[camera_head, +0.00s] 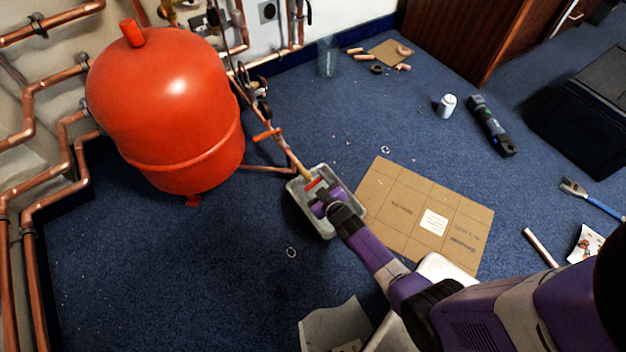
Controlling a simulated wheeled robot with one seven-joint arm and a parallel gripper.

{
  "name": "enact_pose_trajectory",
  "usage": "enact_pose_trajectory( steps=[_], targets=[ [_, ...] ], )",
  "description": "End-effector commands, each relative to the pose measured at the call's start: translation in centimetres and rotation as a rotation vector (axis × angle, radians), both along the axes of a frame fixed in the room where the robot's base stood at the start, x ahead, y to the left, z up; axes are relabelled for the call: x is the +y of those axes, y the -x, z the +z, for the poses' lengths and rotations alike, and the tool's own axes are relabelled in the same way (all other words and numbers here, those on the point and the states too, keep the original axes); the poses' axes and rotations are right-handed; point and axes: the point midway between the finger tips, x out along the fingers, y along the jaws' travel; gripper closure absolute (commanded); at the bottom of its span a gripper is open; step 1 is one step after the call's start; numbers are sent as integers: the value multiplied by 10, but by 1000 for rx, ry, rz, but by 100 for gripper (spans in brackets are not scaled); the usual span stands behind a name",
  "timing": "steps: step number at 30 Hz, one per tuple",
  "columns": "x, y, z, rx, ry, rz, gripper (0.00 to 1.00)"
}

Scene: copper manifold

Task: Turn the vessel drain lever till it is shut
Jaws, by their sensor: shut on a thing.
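The red vessel (175,110) stands at the left against the copper pipes. A copper pipe (287,150) runs down from the wall to the right of the vessel and ends in a brass drain valve (305,174) above a grey tray. A small red lever (314,184) shows at the valve. My gripper (320,197) is over the tray, shut on the red lever. Its fingertips are small here and partly hide the lever, so the lever's exact angle is hard to tell. A second red handle (266,135) sits higher on the same pipe, apart from my gripper.
The grey tray (297,199) lies on the blue carpet under the valve. A flat cardboard sheet (400,205) lies right of it. A white can (447,105), a dark power tool (491,126) and a black case (590,125) are farther right. Carpet left of the tray is mostly clear.

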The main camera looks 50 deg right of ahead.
Motion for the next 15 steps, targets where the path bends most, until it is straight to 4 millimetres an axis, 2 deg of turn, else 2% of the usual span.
enact_pose_trajectory(
  steps=[1,15],
  targets=[
    [-4,0,6,3,-21,-7,77],
    [-4,1,2,-80,-291,-10,77]
  ],
)
